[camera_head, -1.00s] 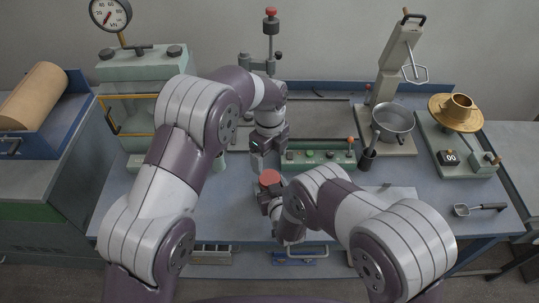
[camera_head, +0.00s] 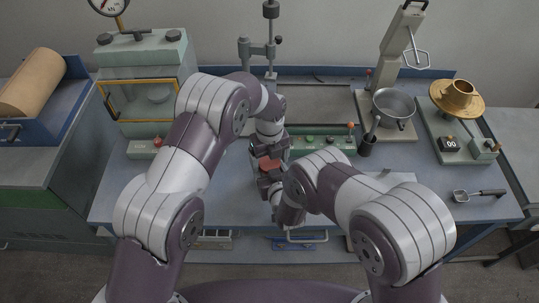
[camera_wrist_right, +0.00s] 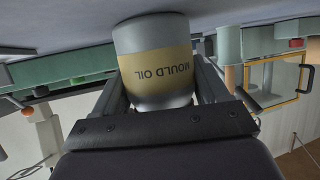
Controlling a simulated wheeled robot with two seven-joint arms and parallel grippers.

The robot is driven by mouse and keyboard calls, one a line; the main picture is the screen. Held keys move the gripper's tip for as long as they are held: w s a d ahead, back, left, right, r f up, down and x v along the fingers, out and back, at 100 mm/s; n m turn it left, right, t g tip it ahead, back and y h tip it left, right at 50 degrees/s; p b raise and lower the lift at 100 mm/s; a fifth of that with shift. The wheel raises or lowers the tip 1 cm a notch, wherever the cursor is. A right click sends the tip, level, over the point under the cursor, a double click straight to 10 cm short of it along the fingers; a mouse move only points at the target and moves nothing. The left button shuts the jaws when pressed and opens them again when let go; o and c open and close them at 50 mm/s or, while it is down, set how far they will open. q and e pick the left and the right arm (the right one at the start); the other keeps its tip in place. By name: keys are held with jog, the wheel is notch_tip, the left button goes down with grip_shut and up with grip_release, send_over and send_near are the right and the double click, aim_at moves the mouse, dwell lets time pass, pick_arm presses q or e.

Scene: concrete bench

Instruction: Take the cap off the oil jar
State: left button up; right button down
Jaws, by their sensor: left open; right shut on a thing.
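The oil jar (camera_wrist_right: 152,38) is a grey cylinder with a tan "MOULD OIL" label, upside down in the right wrist view. My right gripper (camera_head: 267,186) is shut on the jar's body, one finger on each side. The jar's red cap (camera_head: 269,164) shows between my two grippers in the head view. My left gripper (camera_head: 269,151) is open and points down at the cap from above. Whether its fingers touch the cap is hard to tell. The jar's body is mostly hidden by my grippers in the head view.
A green control box (camera_head: 318,143) stands right behind the grippers. A metal pot (camera_head: 393,108) and a brass funnel part (camera_head: 457,96) stand at the right. A glass-fronted cabinet (camera_head: 150,97) stands at the left.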

pick_arm(q)
jog(key=c, duration=1.1)
jog(key=n, duration=0.6)
jog(key=shift+n, duration=0.4)
jog(key=o, duration=1.2)
jog(key=shift+c, duration=0.2)
